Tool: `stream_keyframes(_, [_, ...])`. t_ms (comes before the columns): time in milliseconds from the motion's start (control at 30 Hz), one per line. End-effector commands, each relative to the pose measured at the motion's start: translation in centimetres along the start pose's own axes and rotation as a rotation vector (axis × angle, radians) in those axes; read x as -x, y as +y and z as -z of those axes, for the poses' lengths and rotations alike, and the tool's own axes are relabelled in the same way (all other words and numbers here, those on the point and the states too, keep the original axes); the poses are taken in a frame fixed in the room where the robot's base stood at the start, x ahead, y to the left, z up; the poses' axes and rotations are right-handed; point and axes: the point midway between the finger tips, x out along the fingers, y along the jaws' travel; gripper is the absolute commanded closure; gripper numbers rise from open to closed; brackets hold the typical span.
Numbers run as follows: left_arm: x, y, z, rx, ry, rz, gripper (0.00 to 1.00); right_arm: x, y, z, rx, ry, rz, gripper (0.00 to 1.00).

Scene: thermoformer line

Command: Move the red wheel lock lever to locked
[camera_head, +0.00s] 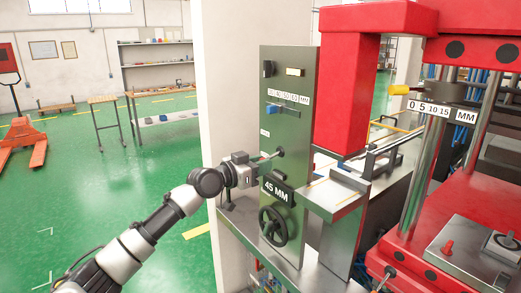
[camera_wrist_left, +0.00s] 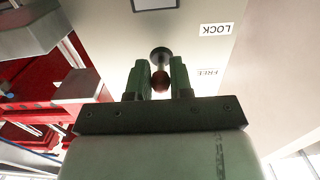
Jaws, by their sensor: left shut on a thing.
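The red wheel lock lever shows in the left wrist view as a dark red knob (camera_wrist_left: 160,83) below a black round pivot (camera_wrist_left: 161,55) on the panel. My left gripper (camera_wrist_left: 160,78) has its two green fingers on either side of the knob, shut on it. Upside-down labels LOCK (camera_wrist_left: 216,29) and FREE (camera_wrist_left: 207,73) are on the panel; the knob is about level with FREE. My right gripper is not in view.
Below the gripper are a 45 MM plate (camera_head: 276,190) and a black handwheel (camera_head: 272,226). A red press (camera_head: 345,95) stands close on the right, with a metal bracket (camera_head: 335,196) jutting out. The green floor (camera_head: 150,180) on the left is open.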

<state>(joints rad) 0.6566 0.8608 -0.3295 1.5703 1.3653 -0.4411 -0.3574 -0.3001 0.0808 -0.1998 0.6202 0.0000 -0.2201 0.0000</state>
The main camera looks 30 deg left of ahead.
Motion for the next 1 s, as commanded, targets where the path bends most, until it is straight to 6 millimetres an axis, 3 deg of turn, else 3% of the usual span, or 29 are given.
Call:
stream_keyframes(300, [-0.1, 0.1, -0.6, 0.002, -0.011, -0.003, 1.00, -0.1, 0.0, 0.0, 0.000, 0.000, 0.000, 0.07])
stream_keyframes(667, [-0.9, 0.1, -2.4, 0.002, -0.011, -0.003, 1.00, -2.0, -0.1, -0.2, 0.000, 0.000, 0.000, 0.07])
stream_keyframes(700, [-0.9, 0.1, -2.2, 0.002, -0.010, -0.003, 0.76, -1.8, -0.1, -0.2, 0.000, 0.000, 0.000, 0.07])
stream_keyframes(867, [-0.9, 0.1, -1.9, 0.002, -0.007, -0.002, 0.51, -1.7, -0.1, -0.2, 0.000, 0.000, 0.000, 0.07])
stream_keyframes(1000, [-0.8, 0.1, -1.8, 0.001, -0.004, -0.001, 0.49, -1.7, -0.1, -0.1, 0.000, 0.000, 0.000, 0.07])
